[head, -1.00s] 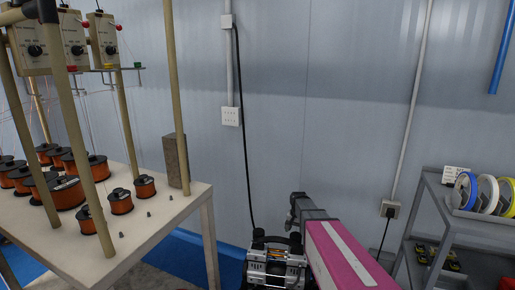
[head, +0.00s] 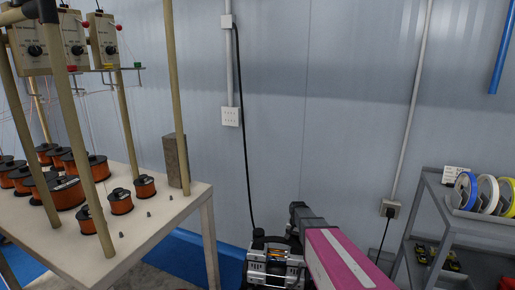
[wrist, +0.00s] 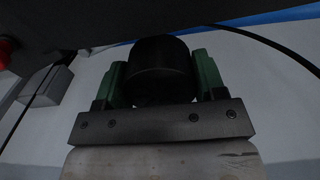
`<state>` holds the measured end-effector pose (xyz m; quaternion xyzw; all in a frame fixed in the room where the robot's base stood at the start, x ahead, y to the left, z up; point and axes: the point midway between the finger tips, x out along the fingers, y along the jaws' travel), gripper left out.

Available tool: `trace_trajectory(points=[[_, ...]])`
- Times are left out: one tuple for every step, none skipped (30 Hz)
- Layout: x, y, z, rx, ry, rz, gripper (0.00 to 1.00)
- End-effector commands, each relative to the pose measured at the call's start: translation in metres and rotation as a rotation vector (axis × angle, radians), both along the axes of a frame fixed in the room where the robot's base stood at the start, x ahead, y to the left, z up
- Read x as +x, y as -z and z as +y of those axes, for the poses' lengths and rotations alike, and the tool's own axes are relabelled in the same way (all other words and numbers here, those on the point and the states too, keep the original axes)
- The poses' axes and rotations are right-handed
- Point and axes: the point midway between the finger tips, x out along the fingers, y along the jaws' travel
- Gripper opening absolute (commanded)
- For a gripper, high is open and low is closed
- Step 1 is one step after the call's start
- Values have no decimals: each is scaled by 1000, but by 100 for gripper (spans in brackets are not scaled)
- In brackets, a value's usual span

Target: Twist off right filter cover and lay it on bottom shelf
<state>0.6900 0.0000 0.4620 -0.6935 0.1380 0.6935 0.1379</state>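The compressor (head: 275,265) stands low at the bottom centre of the head view, with a black left filter cover (head: 258,236) on top. My gripper (head: 294,222) is at the compressor's right top, where it and my pink arm largely hide the right filter cover. In the wrist view, a black round cover (wrist: 160,68), the right filter cover, sits between the green fingers of my gripper (wrist: 162,80). The fingers lie against both its sides, so the gripper appears shut on it. Whether the cover is still seated cannot be seen. The grey shelf unit (head: 436,200) is at the right; its bottom shelf is out of view.
A table (head: 150,225) with several orange wire spools stands at the left. The shelf unit's top holds coloured reels (head: 487,192), and small black-and-yellow items (head: 449,262) lie on a lower shelf. A black cable (head: 243,130) runs down the wall behind the compressor.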

Motion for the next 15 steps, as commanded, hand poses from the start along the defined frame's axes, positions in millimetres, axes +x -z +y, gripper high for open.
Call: trace_trajectory(points=[[0,0,0,0,0,0,39],[0,0,0,0,0,0,39],[0,0,0,0,0,0,39],[0,0,0,0,-2,0,39],[0,0,0,0,-8,0,39],[0,0,0,0,-24,0,39],[0,0,0,0,-44,0,39],[0,0,0,0,-70,0,39],[0,0,0,0,-85,0,39],[0,0,0,0,-82,0,39],[0,0,0,0,-81,0,39],[0,-1,0,0,-81,0,39],[0,-1,0,0,-81,0,39],[0,-2,0,0,-81,0,39],[0,-3,0,0,-81,0,39]])
